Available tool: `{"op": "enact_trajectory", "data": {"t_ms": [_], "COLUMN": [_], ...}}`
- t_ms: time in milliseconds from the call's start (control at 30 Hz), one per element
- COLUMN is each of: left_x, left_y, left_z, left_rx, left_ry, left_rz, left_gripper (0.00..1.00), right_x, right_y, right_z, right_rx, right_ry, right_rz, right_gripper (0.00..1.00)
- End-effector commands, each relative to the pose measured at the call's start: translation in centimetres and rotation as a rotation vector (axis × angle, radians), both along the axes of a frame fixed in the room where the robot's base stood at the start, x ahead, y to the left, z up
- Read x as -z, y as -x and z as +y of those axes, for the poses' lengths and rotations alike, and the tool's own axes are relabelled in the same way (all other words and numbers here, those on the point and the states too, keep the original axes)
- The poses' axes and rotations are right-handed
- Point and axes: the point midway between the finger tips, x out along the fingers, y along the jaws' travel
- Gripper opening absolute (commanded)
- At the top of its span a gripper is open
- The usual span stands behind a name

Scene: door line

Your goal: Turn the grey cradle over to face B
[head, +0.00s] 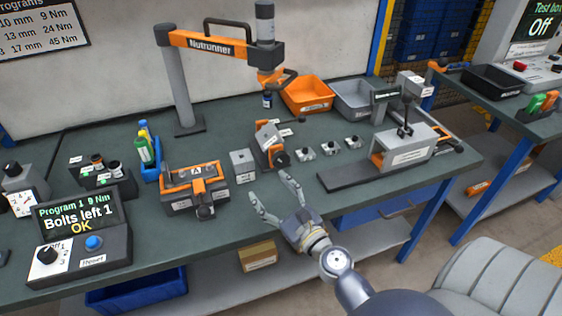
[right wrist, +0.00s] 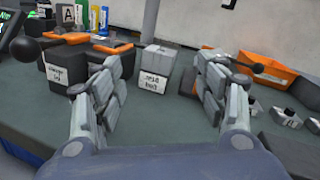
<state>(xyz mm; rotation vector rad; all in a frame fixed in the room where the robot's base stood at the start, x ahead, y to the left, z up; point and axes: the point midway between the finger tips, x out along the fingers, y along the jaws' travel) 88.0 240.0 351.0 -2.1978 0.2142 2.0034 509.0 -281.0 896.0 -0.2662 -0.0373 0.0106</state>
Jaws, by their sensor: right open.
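The cradle (head: 187,193) stands on the bench left of centre, a grey body with orange parts. A plate marked A (head: 196,171) faces up on it, and a dark round knob (head: 205,212) sticks out at its front. In the right wrist view the cradle (right wrist: 62,72) is at the left, with its knob (right wrist: 25,48) at its left end. My right gripper (head: 271,187) is open and empty, right of the cradle and apart from it, near the bench's front edge. Its fingers (right wrist: 163,65) show on both sides of the right wrist view. My left gripper is not in view.
A small grey labelled box (head: 243,166) stands right of the cradle. A control box (head: 78,246) reads "Bolts left 1 OK". The nutrunner (head: 265,75) hangs above the back. The bench between cradle and front edge is clear.

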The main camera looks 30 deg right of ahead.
Motion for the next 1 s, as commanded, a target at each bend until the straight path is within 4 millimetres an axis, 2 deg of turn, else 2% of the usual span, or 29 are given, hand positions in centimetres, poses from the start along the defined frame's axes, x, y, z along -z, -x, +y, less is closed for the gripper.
{"op": "enact_trajectory", "data": {"t_ms": [33,100,233,367,467,800,1000], "left_x": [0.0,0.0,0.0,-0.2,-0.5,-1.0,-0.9], "left_y": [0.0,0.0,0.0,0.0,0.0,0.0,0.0], "left_z": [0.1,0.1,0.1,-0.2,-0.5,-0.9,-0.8], "left_rx": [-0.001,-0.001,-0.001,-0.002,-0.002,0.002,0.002], "left_ry": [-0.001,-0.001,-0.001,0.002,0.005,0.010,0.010], "left_rz": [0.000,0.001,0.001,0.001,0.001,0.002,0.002], "left_gripper": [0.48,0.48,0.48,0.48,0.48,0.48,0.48], "right_x": [0.5,1.2,2.1,2.2,2.1,2.2,2.3], "right_y": [-0.2,-0.3,-0.2,-0.8,-2.0,-7.7,-9.9], "right_z": [-2.0,-4.3,-6.5,-7.3,-7.6,-8.9,-9.4], "right_rx": [0.066,0.142,0.223,0.243,0.242,0.239,0.239], "right_ry": [-0.118,-0.256,-0.402,-0.439,-0.437,-0.433,-0.432], "right_rz": [-0.001,-0.004,-0.011,-0.014,-0.015,-0.014,-0.014], "right_gripper": [0.66,0.66,0.66,0.66,0.66,0.66,0.66]}}
